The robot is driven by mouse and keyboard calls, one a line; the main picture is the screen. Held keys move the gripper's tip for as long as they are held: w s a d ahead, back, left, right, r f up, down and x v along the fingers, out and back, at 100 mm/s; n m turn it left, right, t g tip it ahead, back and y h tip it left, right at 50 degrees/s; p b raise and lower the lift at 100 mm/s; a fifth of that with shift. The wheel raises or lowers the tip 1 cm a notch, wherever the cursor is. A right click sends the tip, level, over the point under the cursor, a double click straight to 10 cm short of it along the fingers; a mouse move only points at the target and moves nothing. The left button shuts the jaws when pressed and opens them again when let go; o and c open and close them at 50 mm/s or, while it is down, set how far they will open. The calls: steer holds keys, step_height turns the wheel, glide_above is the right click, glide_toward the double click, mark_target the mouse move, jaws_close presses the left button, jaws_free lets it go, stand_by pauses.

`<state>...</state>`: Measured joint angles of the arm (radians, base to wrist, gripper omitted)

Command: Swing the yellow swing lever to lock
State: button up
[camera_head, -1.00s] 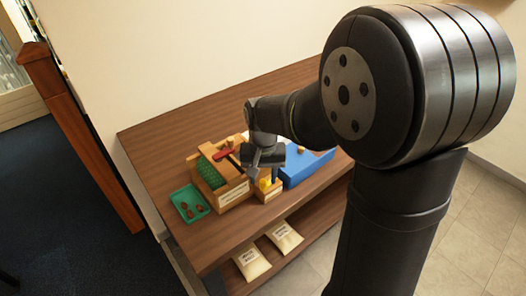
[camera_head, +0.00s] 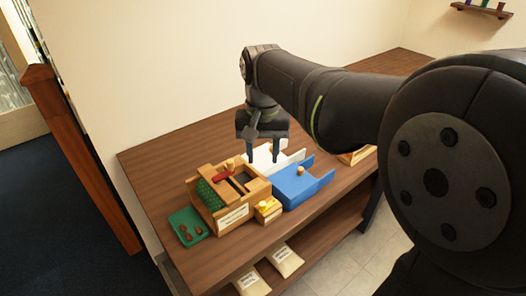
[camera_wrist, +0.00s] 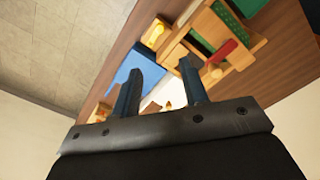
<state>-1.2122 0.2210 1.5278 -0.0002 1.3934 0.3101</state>
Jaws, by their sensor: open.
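A small wooden block (camera_head: 268,214) with a yellow piece (camera_head: 267,204) on top sits at the front of the table. The yellow piece may be the swing lever, but it is too small to tell its angle. It also shows in the wrist view (camera_wrist: 154,35). Left of it stands a wooden fixture (camera_head: 235,217) with a green part (camera_head: 209,196) and a red bar (camera_head: 224,173). My gripper (camera_head: 264,159) hangs above the back of the table, fingers apart and empty. In the wrist view, its fingers (camera_wrist: 160,72) are clear of the yellow piece.
A blue open tray (camera_head: 297,187) with a wooden knob stands right of the block, with a white tray (camera_head: 264,156) behind it. A green tray (camera_head: 187,225) with brown pieces lies at left. Labelled bags (camera_head: 284,262) rest on the lower shelf. The table's back left is clear.

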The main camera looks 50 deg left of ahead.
mark_target(263, 203)
step_height(263, 203, down, 18)
steer(key=n, duration=0.3)
steer(key=shift+g, duration=0.3)
stand_by(0.5)
